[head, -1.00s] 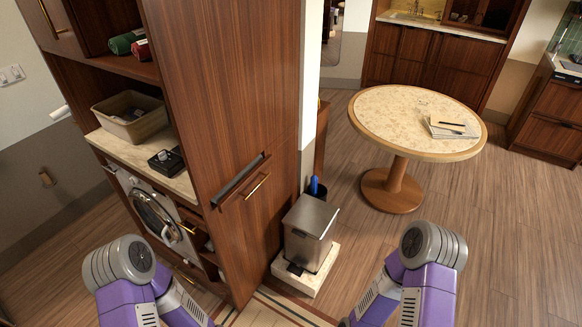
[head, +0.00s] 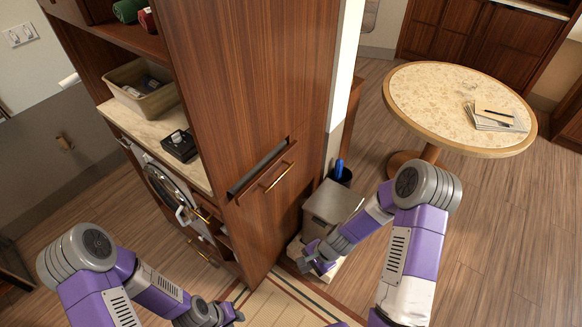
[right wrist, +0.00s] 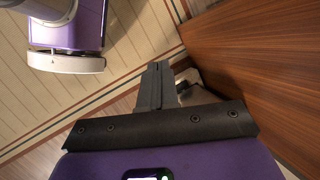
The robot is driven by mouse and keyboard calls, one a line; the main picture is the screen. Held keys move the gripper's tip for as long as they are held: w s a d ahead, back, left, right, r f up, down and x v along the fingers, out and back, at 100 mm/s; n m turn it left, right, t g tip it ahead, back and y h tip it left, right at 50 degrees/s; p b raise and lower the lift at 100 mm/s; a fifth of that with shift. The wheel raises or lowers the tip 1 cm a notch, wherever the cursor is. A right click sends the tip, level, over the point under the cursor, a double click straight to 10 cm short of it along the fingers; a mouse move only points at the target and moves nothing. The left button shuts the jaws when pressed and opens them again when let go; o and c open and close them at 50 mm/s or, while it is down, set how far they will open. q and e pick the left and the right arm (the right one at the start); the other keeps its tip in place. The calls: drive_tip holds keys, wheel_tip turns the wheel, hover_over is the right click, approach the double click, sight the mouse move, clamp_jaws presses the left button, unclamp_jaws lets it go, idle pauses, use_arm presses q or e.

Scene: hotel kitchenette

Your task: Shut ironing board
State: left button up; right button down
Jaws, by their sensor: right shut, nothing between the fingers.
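The ironing board front (head: 264,184) is a wooden panel with a brass handle, set in the side of the tall cabinet. Its top leans slightly out from the cabinet side, with a dark strip along the upper edge. My right gripper (head: 312,264) is low in front of the metal bin, right of the panel and below it, touching neither handle nor panel. In the right wrist view my right gripper (right wrist: 154,84) has its fingers together and empty, beside a wooden face. My left gripper (head: 238,305) is low at the bottom of the picture, its fingers too small to judge.
A metal pedal bin (head: 333,203) stands right of the tall cabinet (head: 235,80). A round table (head: 440,95) with papers stands further right. A washing machine (head: 165,190) sits under the counter at left. Open wood floor (head: 490,240) lies at right.

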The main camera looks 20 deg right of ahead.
drive_tip(key=w+d+r+m+t+y, duration=0.25)
drive_tip(key=w+d+r+m, duration=0.25)
drive_tip(key=w+r+m, duration=0.35)
drive_tip(key=m+t, duration=0.7)
approach(290, 168)
drive_tip(key=shift+n+g+y, duration=0.25)
drive_tip(key=shift+y, duration=0.1)
drive_tip(key=x, duration=0.3)
drive_tip(key=b+x, duration=0.1)
drive_tip(key=x, duration=0.3)
drive_tip(key=shift+w+d, duration=0.15)
drive_tip(key=shift+d, duration=0.1)
